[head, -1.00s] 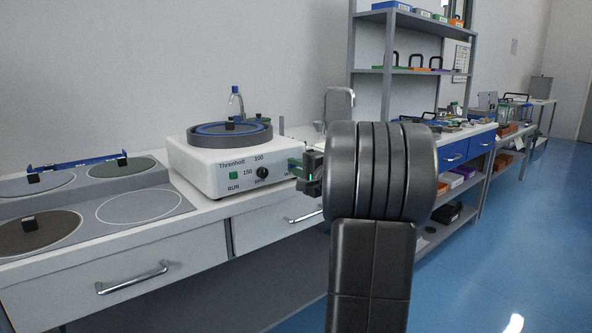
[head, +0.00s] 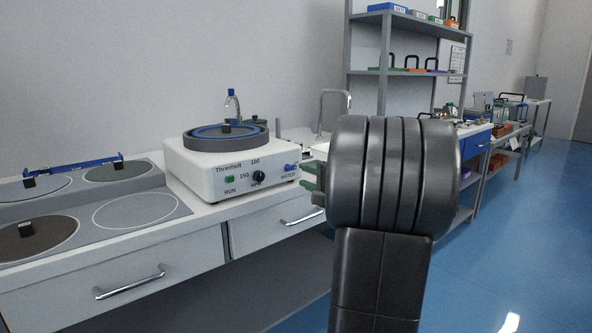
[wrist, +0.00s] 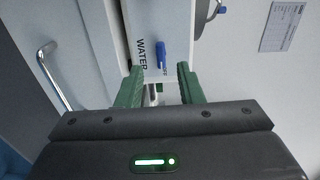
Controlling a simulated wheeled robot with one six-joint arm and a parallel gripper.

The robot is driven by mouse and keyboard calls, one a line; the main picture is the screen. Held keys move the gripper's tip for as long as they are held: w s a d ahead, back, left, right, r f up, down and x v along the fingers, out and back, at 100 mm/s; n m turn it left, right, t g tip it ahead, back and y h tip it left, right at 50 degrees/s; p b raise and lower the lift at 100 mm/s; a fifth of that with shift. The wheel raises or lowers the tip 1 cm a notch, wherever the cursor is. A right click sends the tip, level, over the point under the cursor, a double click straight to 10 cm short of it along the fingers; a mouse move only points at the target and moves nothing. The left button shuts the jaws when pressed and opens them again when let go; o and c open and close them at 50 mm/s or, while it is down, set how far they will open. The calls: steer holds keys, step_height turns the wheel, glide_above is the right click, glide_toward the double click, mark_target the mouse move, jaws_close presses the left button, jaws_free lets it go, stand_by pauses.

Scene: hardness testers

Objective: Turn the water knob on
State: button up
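The water knob (head: 291,167) is a small blue handle on the front right of the white polishing machine (head: 205,178), above the WATER label. In the wrist view the blue knob (wrist: 161,54) lies ahead, between and beyond my green fingertips, with OFF lettering beside it. My gripper (wrist: 158,85) is open, its two green fingers apart with nothing between them. In the head view my gripper (head: 312,183) is just right of the machine's front, partly hidden by my dark wrist. The fingers appear apart from the knob.
The machine stands on a white counter with drawers; a drawer handle (head: 302,217) is below. Round polishing plates (head: 135,210) lie to the left. A tap (head: 233,104) and a sink faucet (head: 335,105) are behind. A shelf rack (head: 408,72) stands at the back right.

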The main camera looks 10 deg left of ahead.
mark_target(290, 170)
steer(key=p+v, duration=0.1)
steer(key=v, duration=0.6)
steer(key=shift+d, duration=0.1)
steer(key=b+x, duration=0.2)
steer(key=x, duration=1.1)
steer(key=shift+w+a, duration=0.15)
steer(key=shift+a, duration=0.15)
steer(key=shift+r, duration=0.1)
steer(key=shift+b, duration=0.3)
